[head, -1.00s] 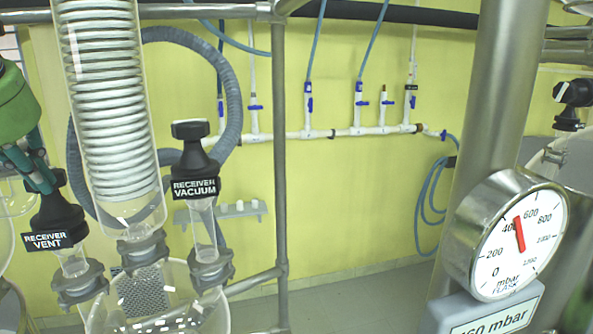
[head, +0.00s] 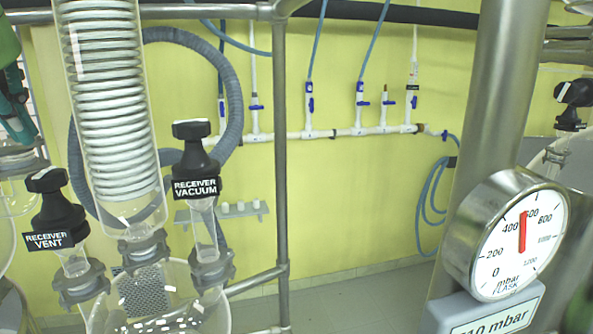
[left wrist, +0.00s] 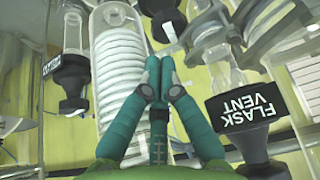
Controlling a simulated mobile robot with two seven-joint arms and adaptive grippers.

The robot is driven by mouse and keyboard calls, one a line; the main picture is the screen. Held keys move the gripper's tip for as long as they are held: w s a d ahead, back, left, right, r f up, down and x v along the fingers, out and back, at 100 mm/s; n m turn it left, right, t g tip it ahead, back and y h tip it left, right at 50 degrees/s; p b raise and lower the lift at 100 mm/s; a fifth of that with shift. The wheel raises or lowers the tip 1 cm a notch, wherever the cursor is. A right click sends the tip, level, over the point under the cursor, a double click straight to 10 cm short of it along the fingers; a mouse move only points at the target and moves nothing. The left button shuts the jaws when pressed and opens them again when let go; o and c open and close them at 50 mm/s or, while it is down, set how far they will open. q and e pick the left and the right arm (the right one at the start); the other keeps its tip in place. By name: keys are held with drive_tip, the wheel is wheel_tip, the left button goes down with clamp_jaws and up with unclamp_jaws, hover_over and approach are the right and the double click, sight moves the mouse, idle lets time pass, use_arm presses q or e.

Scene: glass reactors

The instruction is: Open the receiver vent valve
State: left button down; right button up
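The receiver vent valve (head: 58,207) is a black knob with a "RECEIVER VENT" label on a glass neck, at the lower left of the head view. Its whole knob is in plain sight, with nothing on it. My left gripper (head: 16,110), with teal fingers, is up and left of the knob, clear of it and partly cut off by the frame edge. In the left wrist view its fingers (left wrist: 162,62) lie together with nothing seen between them. My right gripper does not show clearly.
The receiver vacuum valve (head: 194,165) stands right of the vent valve, past the coiled condenser (head: 112,110). A flask vent valve (left wrist: 250,120) is close to the fingers in the wrist view. A flask gauge (head: 515,237) reads a little over 500 mbar.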

sight(11, 173)
use_arm(q)
drive_tip(key=a+f, duration=0.2)
drive_tip(key=f, duration=0.1)
drive_tip(key=a+f+b, duration=0.1)
drive_tip(key=f, duration=0.1)
drive_tip(key=shift+s+f, duration=0.2)
drive_tip(key=shift+s, duration=0.2)
drive_tip(key=shift+a+f, duration=0.1)
drive_tip(key=shift+f, duration=0.4)
drive_tip(key=shift+w+r, duration=0.1)
drive_tip(key=shift+w, duration=0.05)
drive_tip(key=shift+d+p, duration=0.25)
drive_tip(key=shift+p, duration=0.35)
